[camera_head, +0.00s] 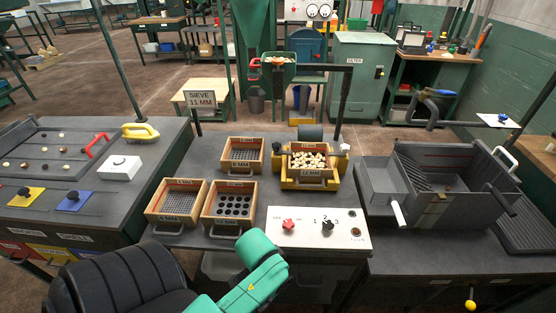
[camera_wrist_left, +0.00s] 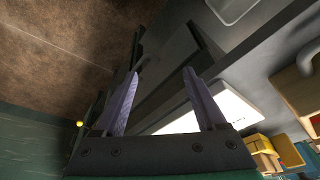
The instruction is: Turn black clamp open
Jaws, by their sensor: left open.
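I cannot make out a black clamp for certain. A yellow sieve shaker (camera_head: 288,182) stands on the middle bench with a wooden sieve of pale pieces on it. Black knobs (camera_head: 327,226) are on the white control panel. My left gripper (camera_wrist_left: 160,78) is open in the left wrist view, with nothing between its two fingers. My right gripper is not in view.
Wooden sieves (camera_head: 240,155) stand left of the shaker. A sign post stands behind the sieves.

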